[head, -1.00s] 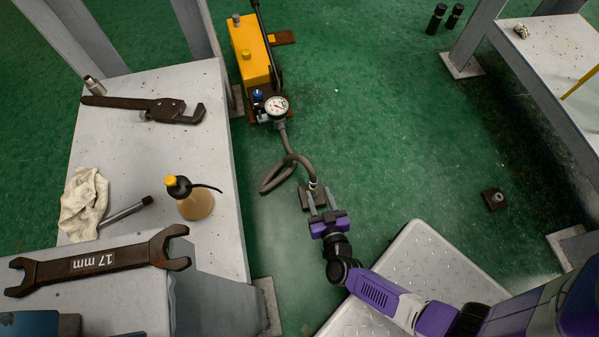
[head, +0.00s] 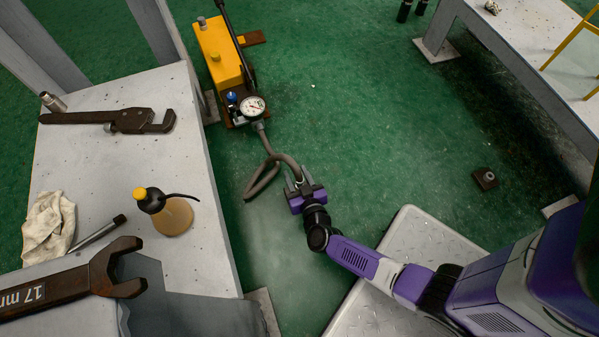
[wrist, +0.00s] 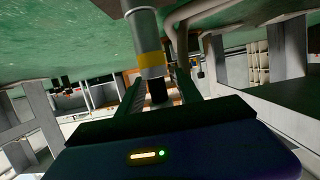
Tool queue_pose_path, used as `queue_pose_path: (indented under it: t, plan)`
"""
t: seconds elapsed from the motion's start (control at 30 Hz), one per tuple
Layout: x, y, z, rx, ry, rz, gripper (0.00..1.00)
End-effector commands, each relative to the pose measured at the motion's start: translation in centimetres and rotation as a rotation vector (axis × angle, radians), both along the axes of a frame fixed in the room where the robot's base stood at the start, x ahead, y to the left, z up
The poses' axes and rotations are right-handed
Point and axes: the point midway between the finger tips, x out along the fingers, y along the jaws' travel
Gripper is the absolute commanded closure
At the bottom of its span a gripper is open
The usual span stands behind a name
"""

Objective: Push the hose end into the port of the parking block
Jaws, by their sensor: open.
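A grey hose (head: 266,178) runs from the pump's gauge and loops on the floor to my gripper. Its end, a grey cylinder with a yellow band (wrist: 149,60) and a dark tip, shows between my fingers in the wrist view. My gripper (head: 298,177) is open, low over the floor, with a finger on either side of the hose end. A dark block beneath my gripper is mostly hidden. Another dark block (head: 485,179) with a round metal fitting stands on the floor at right. I cannot tell which is the parking block, or whether the hose end sits in a port.
A yellow pump (head: 220,55) with a gauge (head: 252,107) stands beyond the hose. A grey bench (head: 185,85) at left bears wrenches, a rag (head: 47,228) and an oil can (head: 172,215). Another table (head: 520,35) stands at upper right. Green floor between is largely clear.

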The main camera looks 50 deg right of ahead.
Motion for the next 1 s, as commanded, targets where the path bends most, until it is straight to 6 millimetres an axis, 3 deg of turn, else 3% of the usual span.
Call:
queue_pose_path:
  t: [0.13,0.33,1.0]
  plan:
    - [-0.01,0.02,0.07,0.000,0.000,0.000,0.60]
    - [-0.02,0.03,0.05,0.000,0.000,0.000,0.99]
    - [-0.06,0.05,0.01,0.001,0.001,0.001,1.00]
